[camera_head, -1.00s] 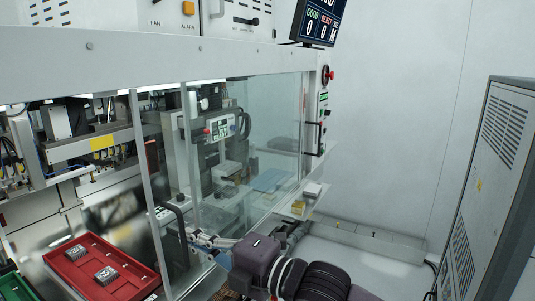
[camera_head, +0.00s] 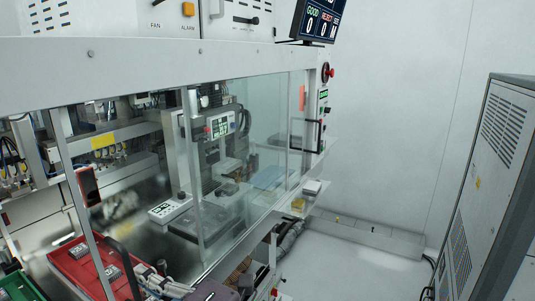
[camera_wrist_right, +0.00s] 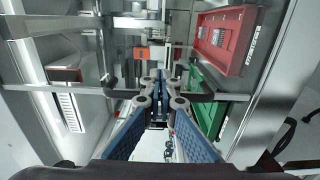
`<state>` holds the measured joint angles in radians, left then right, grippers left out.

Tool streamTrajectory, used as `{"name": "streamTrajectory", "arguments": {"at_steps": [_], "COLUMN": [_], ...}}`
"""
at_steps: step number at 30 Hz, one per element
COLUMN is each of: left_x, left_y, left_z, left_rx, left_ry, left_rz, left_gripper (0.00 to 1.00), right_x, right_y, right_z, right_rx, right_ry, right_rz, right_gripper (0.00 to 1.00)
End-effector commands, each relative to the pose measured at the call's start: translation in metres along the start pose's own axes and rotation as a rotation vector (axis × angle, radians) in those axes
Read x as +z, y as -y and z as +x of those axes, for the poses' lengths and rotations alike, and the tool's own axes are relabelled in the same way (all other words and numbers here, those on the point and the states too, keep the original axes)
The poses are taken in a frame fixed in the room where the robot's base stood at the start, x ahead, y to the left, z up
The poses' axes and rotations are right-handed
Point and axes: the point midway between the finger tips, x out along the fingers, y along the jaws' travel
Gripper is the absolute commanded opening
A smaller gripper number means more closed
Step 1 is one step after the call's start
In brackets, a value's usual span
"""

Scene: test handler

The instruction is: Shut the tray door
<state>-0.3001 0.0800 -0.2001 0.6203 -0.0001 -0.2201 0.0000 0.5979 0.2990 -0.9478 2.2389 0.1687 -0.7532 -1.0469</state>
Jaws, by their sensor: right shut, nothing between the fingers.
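The tray door is a clear sliding panel with a grey upright frame (camera_head: 84,215) in the head view. The frame crosses in front of the red tray (camera_head: 68,262), which holds grey parts. The door's dark handle (camera_head: 126,262) stands just right of the frame. My right gripper (camera_head: 157,281) is low beside the handle, partly cut off by the picture's bottom edge. In the wrist view, its blue-padded fingers (camera_wrist_right: 160,88) are together and empty, close to a dark bar (camera_wrist_right: 215,97); contact is unclear. My left gripper is out of view.
A green tray (camera_head: 14,286) lies left of the red tray; both show in the wrist view. A fixed glass pane (camera_head: 265,150) and a small ledge (camera_head: 312,190) lie to the right.

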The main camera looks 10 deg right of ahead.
Motion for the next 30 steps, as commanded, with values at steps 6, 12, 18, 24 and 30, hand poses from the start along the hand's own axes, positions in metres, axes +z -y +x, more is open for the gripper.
{"name": "streamTrajectory", "arguments": {"at_steps": [6,12,18,24,30], "left_x": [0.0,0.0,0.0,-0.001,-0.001], "left_y": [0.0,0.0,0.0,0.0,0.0], "left_z": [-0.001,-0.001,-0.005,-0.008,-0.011], "left_rx": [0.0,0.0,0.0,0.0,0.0], "left_ry": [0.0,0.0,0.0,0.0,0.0], "left_rz": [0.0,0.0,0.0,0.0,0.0], "left_gripper": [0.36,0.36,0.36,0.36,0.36], "right_x": [-0.007,-0.007,-0.025,-0.05,-0.074], "right_y": [0.0,0.0,-0.001,-0.001,-0.001], "right_z": [0.0,0.0,0.0,0.0,0.0], "right_rx": [0.001,0.001,0.001,0.0,0.001], "right_ry": [0.0,0.0,-0.003,-0.004,-0.004], "right_rz": [0.001,0.001,0.003,0.004,0.003], "right_gripper": [0.0,0.0,0.0,0.0,0.0]}}
